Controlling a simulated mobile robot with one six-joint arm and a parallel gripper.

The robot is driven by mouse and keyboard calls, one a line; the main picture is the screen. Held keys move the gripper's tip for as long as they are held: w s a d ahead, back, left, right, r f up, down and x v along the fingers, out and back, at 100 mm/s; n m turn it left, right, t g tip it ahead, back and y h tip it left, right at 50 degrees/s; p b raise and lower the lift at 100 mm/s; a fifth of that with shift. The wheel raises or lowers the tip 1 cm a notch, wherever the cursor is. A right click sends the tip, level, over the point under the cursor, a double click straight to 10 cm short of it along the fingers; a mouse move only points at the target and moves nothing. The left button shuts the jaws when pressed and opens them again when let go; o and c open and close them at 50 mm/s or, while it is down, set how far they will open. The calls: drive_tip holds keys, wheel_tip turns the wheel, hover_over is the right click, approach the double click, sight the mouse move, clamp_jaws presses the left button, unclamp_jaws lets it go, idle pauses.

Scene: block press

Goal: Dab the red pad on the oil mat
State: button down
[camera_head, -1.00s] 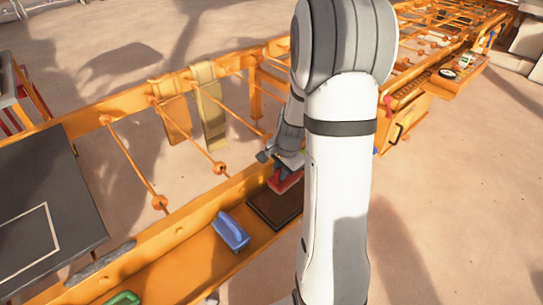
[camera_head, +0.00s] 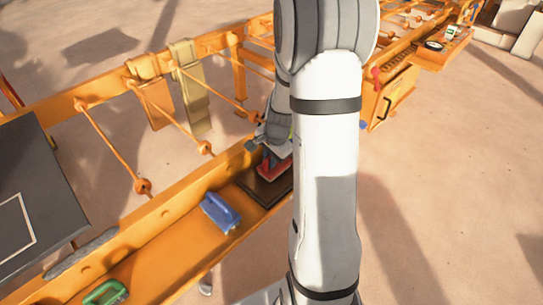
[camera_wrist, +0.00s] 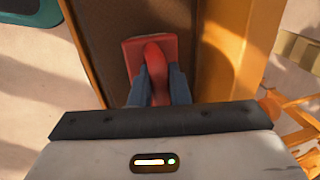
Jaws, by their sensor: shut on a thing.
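The red pad (camera_head: 273,167) is a red block with a raised handle. In the wrist view my gripper (camera_wrist: 159,78) has its two blue-grey fingers shut on the red handle of the pad (camera_wrist: 168,46). The oil mat (camera_head: 262,191) is a dark brown square in the orange trough, partly hidden by my arm. The red pad is over the far part of the mat, low down. I cannot tell whether it touches. In the wrist view the dark mat surface (camera_wrist: 208,70) lies beneath and around the pad. My gripper (camera_head: 264,151) is mostly hidden by my arm in the head view.
A blue pad (camera_head: 220,211) lies left of the mat in the trough, and a green one (camera_head: 105,292) further left. A grey long thing (camera_head: 82,252) lies along the edge. An orange frame with rods (camera_head: 113,146) and hanging straps (camera_head: 191,95) stands behind.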

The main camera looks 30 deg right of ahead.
drive_tip(key=shift+f+b, duration=0.35)
drive_tip(key=shift+f, duration=0.15)
idle(1.8)
wheel_tip(320, 180, up, 7)
drive_tip(key=p, duration=0.6)
idle(0.6)
